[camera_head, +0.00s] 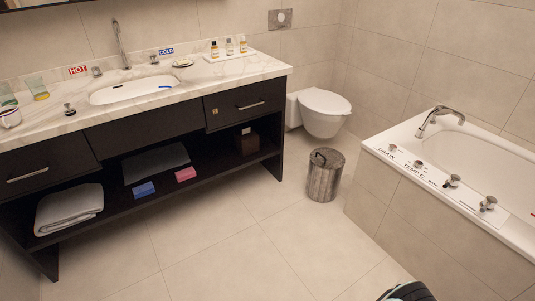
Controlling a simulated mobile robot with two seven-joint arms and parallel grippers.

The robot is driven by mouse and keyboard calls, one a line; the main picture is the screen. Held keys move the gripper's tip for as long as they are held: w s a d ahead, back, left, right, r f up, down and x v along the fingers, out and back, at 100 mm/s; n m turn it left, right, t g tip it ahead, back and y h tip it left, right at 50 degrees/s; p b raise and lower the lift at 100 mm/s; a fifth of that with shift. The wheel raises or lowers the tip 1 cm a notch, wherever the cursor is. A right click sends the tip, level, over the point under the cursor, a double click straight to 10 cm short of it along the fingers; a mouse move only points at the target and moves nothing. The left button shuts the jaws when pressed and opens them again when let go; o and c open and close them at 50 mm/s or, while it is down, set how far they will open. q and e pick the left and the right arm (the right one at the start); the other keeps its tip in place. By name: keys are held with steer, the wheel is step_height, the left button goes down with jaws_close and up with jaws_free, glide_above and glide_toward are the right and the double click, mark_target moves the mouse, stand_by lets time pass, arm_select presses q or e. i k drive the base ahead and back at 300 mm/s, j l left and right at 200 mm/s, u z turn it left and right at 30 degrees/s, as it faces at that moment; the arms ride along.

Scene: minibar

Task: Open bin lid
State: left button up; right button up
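A metal bin (324,180) stands upright on the floor between the vanity and the bathtub. It is a grey cylinder with a round lid (329,158) on top, which looks closed. A dark curved shape, perhaps a handle, shows on the lid. Neither of my grippers can be made out in the head view. Only a dark rounded part, which may be mine, shows at the bottom right edge, well away from the bin.
A dark vanity (160,136) with a marble top stands on the left, with towels on its shelf. A toilet (322,108) is behind the bin. A tiled bathtub (425,210) is on the right. The floor (240,250) in front of the bin is clear.

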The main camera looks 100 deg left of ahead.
mark_target(327, 159)
steer(key=u, duration=2.95)
steer(key=i+j, duration=0.1)
steer(key=i, duration=0.25)
steer(key=i+j+z, duration=0.1)
steer(key=i, duration=0.25)
